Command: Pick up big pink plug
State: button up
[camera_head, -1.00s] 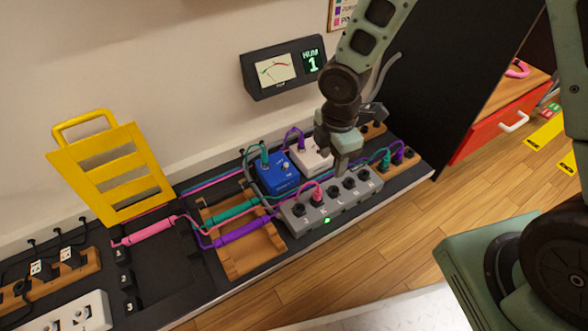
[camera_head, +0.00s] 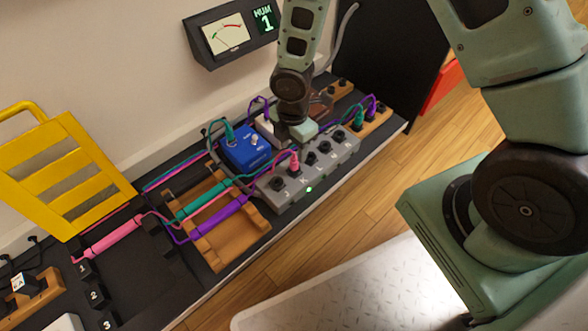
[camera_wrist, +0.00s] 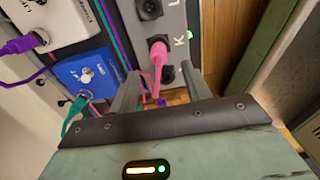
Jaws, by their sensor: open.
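A pink plug (camera_head: 294,160) stands in a socket of the grey power strip (camera_head: 282,200). In the wrist view this pink plug (camera_wrist: 159,54) sits by the letter K, just ahead of and between my fingers, with its cable running back between them. A longer pink cylindrical connector (camera_head: 110,238) lies at the left by the numbered slots. My gripper (camera_wrist: 160,78) is open and empty. In the head view my gripper (camera_head: 302,130) is behind the strip, over the white pedal; its fingers are mostly hidden there.
A blue pedal (camera_head: 244,150) and a white pedal (camera_head: 266,128) stand behind the strip. Teal (camera_head: 203,200) and purple (camera_head: 222,215) connectors lie on a wooden rack (camera_head: 240,240). Other plugs fill the wooden block (camera_head: 372,122) at right. A yellow rack (camera_head: 65,175) stands at left.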

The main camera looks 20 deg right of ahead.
aim_at(294, 157)
jog(key=shift+w+d+f+b, duration=0.1)
jog(key=shift+f+b, duration=1.1)
jog(key=shift+f, duration=0.25)
jog(key=shift+d+f+b, duration=0.1)
jog(key=shift+f+b, duration=1.05)
jog(key=shift+f, duration=0.25)
jog(key=shift+r, duration=0.1)
grip_shut()
